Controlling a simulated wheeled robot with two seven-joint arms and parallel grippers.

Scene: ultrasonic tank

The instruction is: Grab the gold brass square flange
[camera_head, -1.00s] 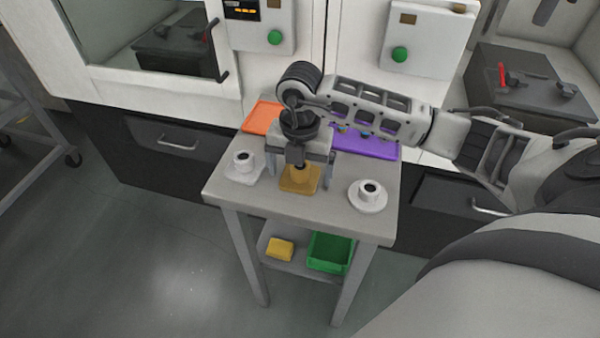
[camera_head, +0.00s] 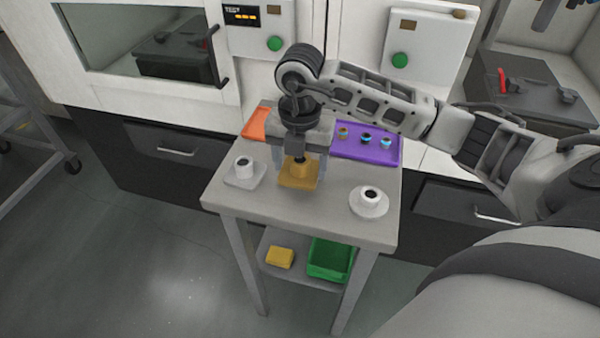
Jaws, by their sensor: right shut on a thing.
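The gold brass square flange (camera_head: 297,177) is in the middle of the small grey table, with its square plate down and its round neck up. My right gripper (camera_head: 299,160) comes down from above and is shut on the neck of the flange. The flange looks held just above the table top, though the gap is hard to judge. The top of the neck is hidden by the gripper. My left gripper does not show.
A silver square flange (camera_head: 244,172) stands left on the table (camera_head: 320,218), and a white round flange (camera_head: 369,203) stands right. Behind are an orange tray (camera_head: 257,124) and a purple tray (camera_head: 385,154) with small parts. A green bin (camera_head: 330,259) and yellow block (camera_head: 279,258) sit on the lower shelf.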

